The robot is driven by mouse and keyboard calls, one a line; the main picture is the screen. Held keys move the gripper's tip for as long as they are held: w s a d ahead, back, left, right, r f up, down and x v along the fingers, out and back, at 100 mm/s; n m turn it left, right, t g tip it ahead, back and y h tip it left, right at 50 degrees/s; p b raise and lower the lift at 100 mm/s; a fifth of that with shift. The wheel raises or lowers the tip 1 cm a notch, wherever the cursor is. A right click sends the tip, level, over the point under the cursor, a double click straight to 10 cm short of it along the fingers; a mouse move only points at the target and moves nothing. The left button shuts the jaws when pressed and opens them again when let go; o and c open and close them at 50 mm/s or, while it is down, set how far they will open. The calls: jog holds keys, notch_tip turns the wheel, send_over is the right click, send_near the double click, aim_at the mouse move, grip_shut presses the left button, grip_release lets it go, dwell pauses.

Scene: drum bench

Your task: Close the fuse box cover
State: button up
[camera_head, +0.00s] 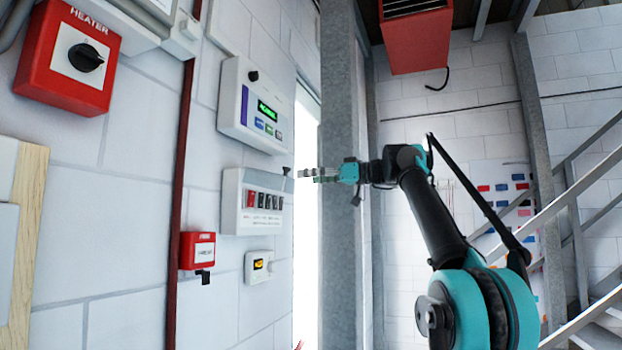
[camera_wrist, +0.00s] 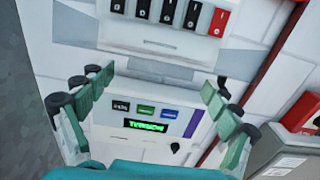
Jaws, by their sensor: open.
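The fuse box (camera_head: 229,203) is a white wall box with a row of black and red switches, which are exposed. A grey panel (camera_head: 264,180) along its upper part looks like the cover, raised; its exact angle is hard to tell. In the wrist view, the fuse box (camera_wrist: 165,42) appears upside down at the top, with the grey panel (camera_wrist: 150,68) below its switches. My gripper (camera_head: 305,173) is to the right of the box near its upper edge. In the wrist view, my gripper (camera_wrist: 156,78) has its fingers spread, with nothing between them.
A control panel with a green display (camera_head: 262,107) is above the fuse box. A small white device (camera_head: 259,266) and a red call box (camera_head: 197,250) are below. A grey steel column (camera_head: 340,230) stands close to my gripper. A red heater switch (camera_head: 68,57) is at upper left.

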jog(key=shift+c, duration=0.3)
jog(key=c, duration=1.6)
jog(key=shift+f, duration=0.1)
jog(key=shift+w+a+f+t+y, duration=0.45)
jog(key=shift+a+f+y, duration=0.85)
jog(key=shift+f, duration=1.6)
jog(key=shift+w+a+f+t+y, duration=0.2)
jog(key=shift+w+a+f+y, duration=0.45)
jog(key=shift+a+f, duration=1.75)
jog(key=shift+w+a+f+t+y, duration=0.45)
jog(key=shift+a+f+y, duration=0.55)
jog(key=shift+f, duration=2.4)
jog(key=shift+w, duration=0.1)
